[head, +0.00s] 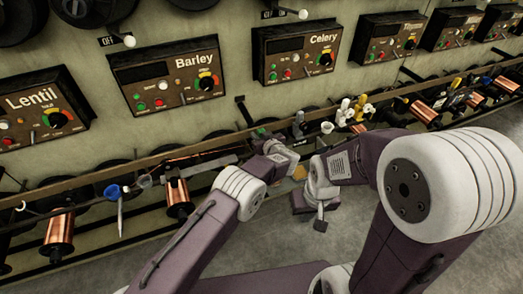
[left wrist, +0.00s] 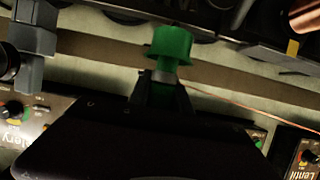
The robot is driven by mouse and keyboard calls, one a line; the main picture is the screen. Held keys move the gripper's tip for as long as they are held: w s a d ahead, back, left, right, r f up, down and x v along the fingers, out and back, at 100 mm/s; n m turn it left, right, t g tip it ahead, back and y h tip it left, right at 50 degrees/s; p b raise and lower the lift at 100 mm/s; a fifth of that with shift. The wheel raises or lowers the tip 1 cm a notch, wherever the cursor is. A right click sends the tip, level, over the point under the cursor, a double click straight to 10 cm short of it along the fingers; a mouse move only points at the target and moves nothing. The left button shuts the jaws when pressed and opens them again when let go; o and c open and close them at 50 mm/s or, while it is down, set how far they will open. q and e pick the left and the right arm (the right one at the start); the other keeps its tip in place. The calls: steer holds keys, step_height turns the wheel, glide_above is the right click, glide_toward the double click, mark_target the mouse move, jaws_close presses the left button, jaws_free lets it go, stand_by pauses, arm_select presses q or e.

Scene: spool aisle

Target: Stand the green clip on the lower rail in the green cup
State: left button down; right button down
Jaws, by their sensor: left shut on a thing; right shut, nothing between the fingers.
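My left gripper (left wrist: 165,88) is shut on a green piece, which I take to be the green clip (left wrist: 180,102). A wider green part (left wrist: 171,44) shows just beyond the fingertips; I cannot tell whether it is the clip's own end or the green cup around it. In the head view my left gripper (head: 264,134) is at the rail below the Celery box, with only a little green showing. My right gripper (head: 320,222) hangs shut and empty, below and to the right of it, clear of the rail.
A grey clip or holder (head: 298,125) stands just right of my left gripper. White and yellow ones (head: 352,110) are further right. A blue cup (head: 112,191) and copper spools (head: 178,197) are to the left. The floor (head: 270,238) in front is clear.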

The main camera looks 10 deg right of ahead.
arm_select(q)
steer(key=shift+f, duration=0.3)
arm_select(e)
steer(key=shift+f, duration=0.2)
arm_select(q)
steer(key=c, duration=1.1)
jaws_free()
arm_select(e)
steer(key=shift+r, duration=0.1)
